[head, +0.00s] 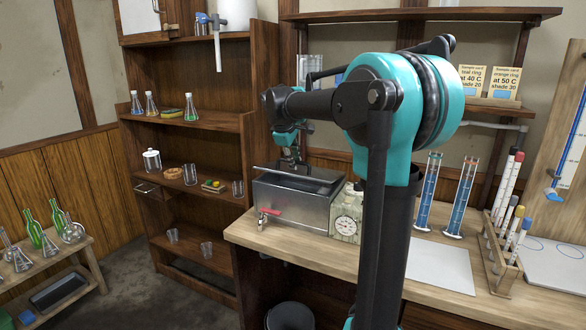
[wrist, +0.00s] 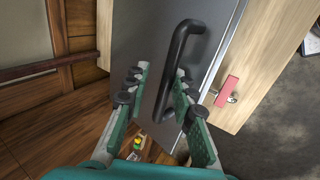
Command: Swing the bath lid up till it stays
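The bath (head: 290,208) is a grey metal box on the workbench in the head view, with a red-handled tap low on its front. Its dark lid (head: 300,178) lies over the top and looks nearly level; whether it is slightly raised I cannot tell. In the wrist view the lid (wrist: 140,35) carries a black bar handle (wrist: 172,65). My gripper (wrist: 160,95) is open, with its two teal fingers on either side of the handle's near part. I cannot tell whether a finger touches the handle. In the head view my gripper (head: 290,158) is at the lid, partly hidden by the arm.
A dial-faced container (head: 347,222) stands close to the bath's right side. Two blue-filled cylinders (head: 428,195) and a rack of tubes (head: 503,250) stand farther right. Wooden shelves with glassware (head: 190,122) stand to the left. The bench front by the tap is clear.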

